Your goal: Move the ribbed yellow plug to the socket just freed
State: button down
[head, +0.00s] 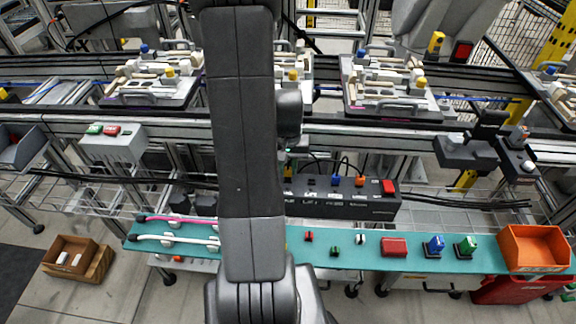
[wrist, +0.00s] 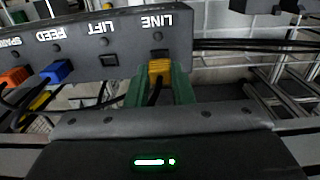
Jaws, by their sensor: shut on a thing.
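My gripper (wrist: 159,84), with green fingers, is shut on the ribbed yellow plug (wrist: 159,70) in the wrist view. The plug is at the LINE socket of the dark socket box (wrist: 120,35), whose labels appear upside down. Its front is at or against the socket; I cannot tell how deep it sits. A black cable runs down beside the fingers. The LIFT socket (wrist: 109,60) next to it is empty. In the head view the socket box (head: 340,206) shows right of my arm, which hides my gripper and the yellow plug.
A blue plug (wrist: 57,71) sits at FEED and an orange plug (wrist: 15,76) at the socket beyond. A red switch (head: 388,186) is at the box's right end. A teal shelf (head: 330,262) in front carries small parts, buttons and an orange bin (head: 535,248).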

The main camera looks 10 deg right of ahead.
jog(key=shift+f+b, duration=0.75)
jog(key=shift+f, duration=0.2)
dwell(0.6)
jog(key=c, duration=1.2)
grip_release()
notch_tip(320, 180, up, 14)
jog(key=shift+f+p, duration=0.1)
jog(key=shift+p, duration=0.55)
notch_tip(320, 180, down, 14)
jog(key=shift+r+b, duration=0.2)
jog(key=shift+b, duration=0.45)
jog(key=shift+r, duration=0.1)
jog(key=shift+r, duration=0.1)
